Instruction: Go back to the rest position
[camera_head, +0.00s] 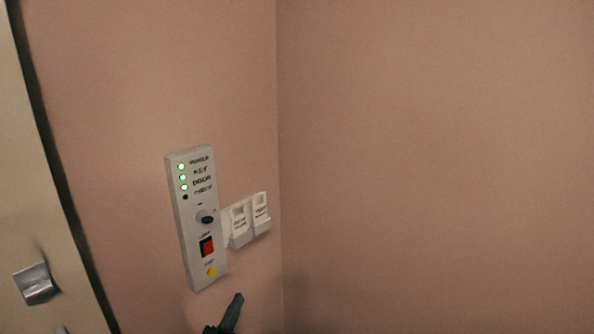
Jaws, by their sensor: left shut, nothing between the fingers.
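My left gripper (232,312) shows at the bottom edge as a dark, narrow shape pointing up. It is shut with nothing in it. It is just below and to the right of a pale control panel (181,235) on the wall, apart from it in the picture. The panel has three lit green lights, one dark light, a dark round knob (207,219), a red switch (207,247) and a yellow button (211,272). My right gripper is not in view.
Two small white labelled holders (240,228) are on the wall right of the panel, near the room corner. A beige door or cabinet edge (22,170) with a metal handle (36,284) is at the far left. The right wall (440,160) is bare.

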